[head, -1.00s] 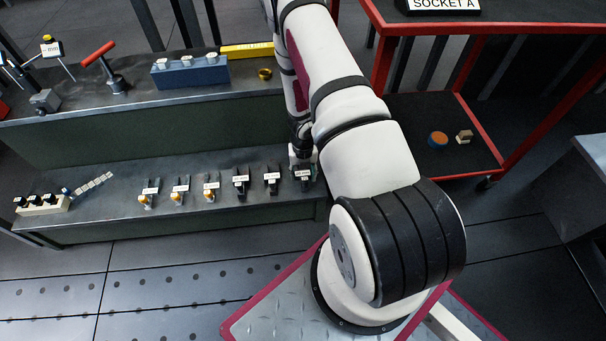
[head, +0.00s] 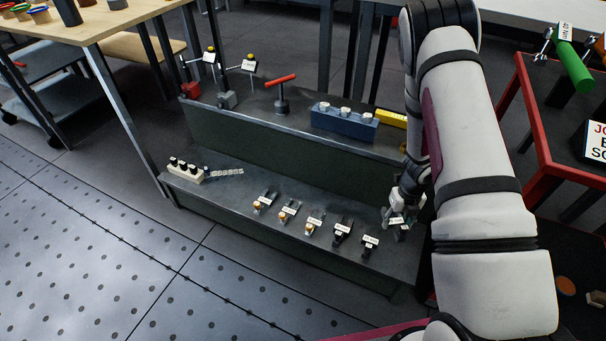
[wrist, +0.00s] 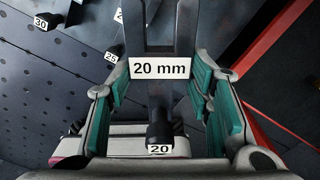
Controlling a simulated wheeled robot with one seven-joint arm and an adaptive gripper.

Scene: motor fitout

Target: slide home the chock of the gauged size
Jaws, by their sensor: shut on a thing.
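My gripper (head: 403,208) is shut on a dark forked chock (head: 398,226) over the right end of the lower bench shelf. In the wrist view the chock (wrist: 160,28) sits between my gripper's green-padded fingers (wrist: 160,105). Its white plate (wrist: 160,69) reads "20 mm", and a black knob (wrist: 159,125) below carries a "20" tag. The chock appears raised above the shelf.
A pale block with black knobs (head: 185,170) stands at the shelf's left end. The upper shelf holds a blue block with white knobs (head: 344,121), a red-handled tool (head: 281,92) and a yellow bar (head: 392,118). A red-framed cart (head: 541,150) stands to the right.

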